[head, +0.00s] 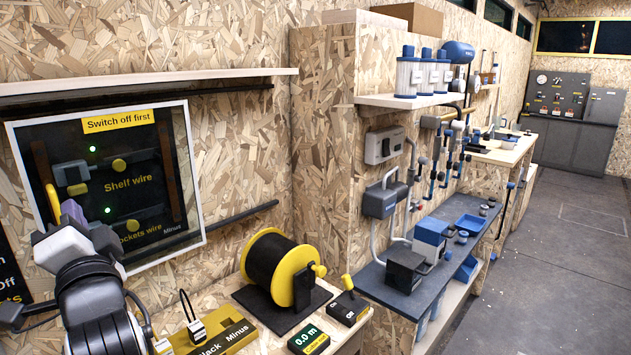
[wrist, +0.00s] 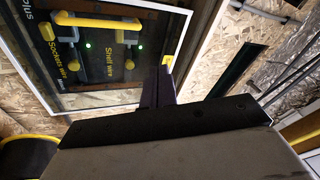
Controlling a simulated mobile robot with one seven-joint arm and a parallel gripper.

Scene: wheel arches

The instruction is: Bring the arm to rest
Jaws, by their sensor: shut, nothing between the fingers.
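My arm rises at the lower left of the head view, in front of a framed dark panel (head: 150,235) on the wall. My gripper (head: 72,212) is at the panel's lower left, with its narrow purple fingers together and nothing between them. In the wrist view, the dark fingers of my gripper (wrist: 162,86) overlap the lower edge of the panel (wrist: 105,85). Whether they touch it cannot be told. The panel carries the labels "Shelf wire" and "Sockets wire", two lit green lights and a yellow sign (head: 118,121) reading "Switch off first".
Below the panel, a bench holds a black cable drum with yellow flanges (head: 282,268), a small black box with a yellow lever (head: 347,303) and a "0.0 m" display (head: 309,340). A shelf (head: 150,82) juts out above the panel. Open floor (head: 575,250) lies at the right.

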